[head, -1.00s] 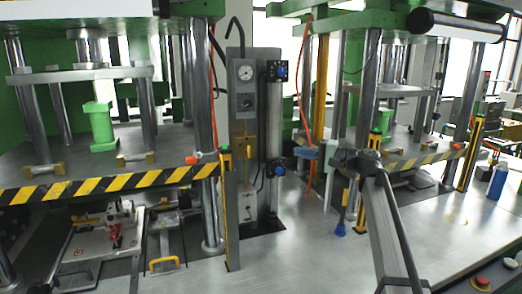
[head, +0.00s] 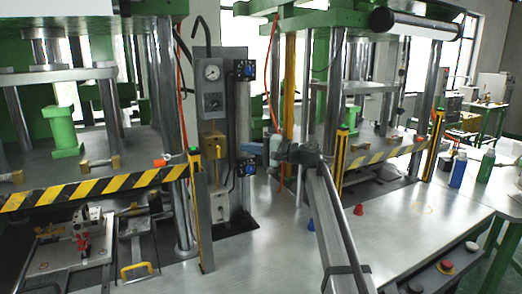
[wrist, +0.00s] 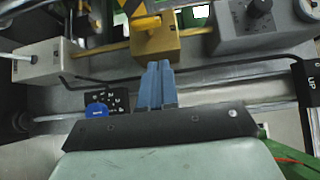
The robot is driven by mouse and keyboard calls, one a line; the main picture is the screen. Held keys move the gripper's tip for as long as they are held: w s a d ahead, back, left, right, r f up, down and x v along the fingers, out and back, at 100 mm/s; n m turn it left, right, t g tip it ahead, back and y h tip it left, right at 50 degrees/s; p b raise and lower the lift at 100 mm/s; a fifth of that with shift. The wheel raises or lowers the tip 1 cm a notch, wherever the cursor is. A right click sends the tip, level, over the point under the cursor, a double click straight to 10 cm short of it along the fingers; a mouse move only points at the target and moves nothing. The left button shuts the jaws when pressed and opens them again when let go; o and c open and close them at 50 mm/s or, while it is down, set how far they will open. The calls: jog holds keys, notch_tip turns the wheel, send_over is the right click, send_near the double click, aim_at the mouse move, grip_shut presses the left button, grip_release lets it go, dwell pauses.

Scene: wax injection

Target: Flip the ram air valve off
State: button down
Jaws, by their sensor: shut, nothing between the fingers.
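A yellow valve body (head: 211,143) with a small yellow lever, which looks like the ram air valve, is mounted on the grey upright panel (head: 205,112) between the two presses. In the wrist view the yellow body (wrist: 157,46) is at top centre, with its lever (wrist: 143,22) pointing away from the fingers. My gripper (head: 255,148) is to the right of the valve in the head view. In the wrist view my gripper's blue fingers (wrist: 154,68) are shut and empty, with tips close to the valve body's near edge. Whether they touch it, I cannot tell.
A striped bar (head: 95,186) crosses the left press. Red and blue caps (head: 359,209) stand on the bench.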

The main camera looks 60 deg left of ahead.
aim_at(218, 151)
jog(key=s+a, duration=0.2)
jog(key=s, duration=0.3)
jog(key=shift+s, duration=0.4)
